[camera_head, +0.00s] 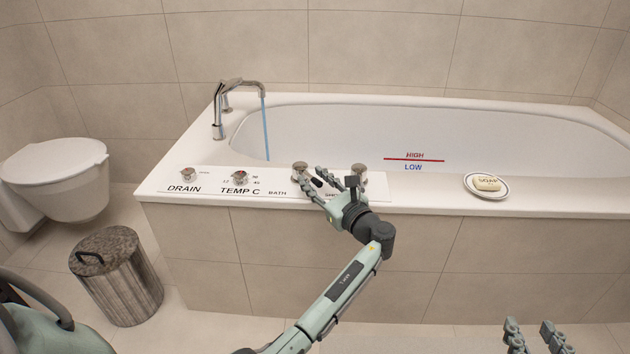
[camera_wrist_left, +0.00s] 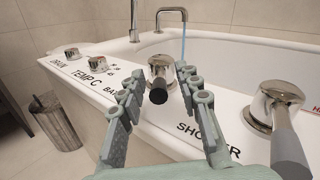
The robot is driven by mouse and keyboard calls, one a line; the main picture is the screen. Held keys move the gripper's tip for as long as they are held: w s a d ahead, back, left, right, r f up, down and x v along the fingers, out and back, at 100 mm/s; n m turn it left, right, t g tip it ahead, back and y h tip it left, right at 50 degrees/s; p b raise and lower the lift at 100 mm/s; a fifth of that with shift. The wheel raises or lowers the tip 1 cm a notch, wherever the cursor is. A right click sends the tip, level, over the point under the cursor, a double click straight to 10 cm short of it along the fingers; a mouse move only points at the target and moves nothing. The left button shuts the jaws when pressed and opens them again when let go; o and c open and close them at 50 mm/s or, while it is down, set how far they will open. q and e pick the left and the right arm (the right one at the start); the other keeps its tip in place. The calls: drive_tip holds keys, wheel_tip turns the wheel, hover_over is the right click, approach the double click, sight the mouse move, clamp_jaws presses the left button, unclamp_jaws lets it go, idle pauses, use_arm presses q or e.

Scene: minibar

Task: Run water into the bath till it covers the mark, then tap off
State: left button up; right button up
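The bath (camera_head: 330,130) has a chrome spout (camera_head: 240,83) at its left end, with a thin blue stream of water (camera_head: 266,130) running down from it. A red HIGH mark (camera_head: 414,156) and a blue LOW label (camera_head: 413,167) show on the inner wall. I cannot make out the water's surface. The BATH tap knob (camera_head: 300,166) is chrome with a dark-ended lever (camera_wrist_left: 158,96). My left gripper (camera_head: 332,178) is open, its fingers apart on either side of the lever in the left wrist view (camera_wrist_left: 160,85); contact is unclear. My right gripper (camera_head: 534,330) is open and empty at the bottom right.
The SHOWER knob (camera_wrist_left: 277,100) stands close to my left gripper's right. DRAIN (camera_head: 188,174) and TEMP C (camera_head: 240,178) knobs are to the left. A soap dish (camera_head: 486,193) sits on the rim. A bin (camera_head: 118,280) and a toilet (camera_head: 55,175) stand left.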

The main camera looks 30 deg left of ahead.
use_arm(q)
wheel_tip(320, 180, up, 10)
drive_tip(key=shift+f, duration=0.1)
idle(7.5)
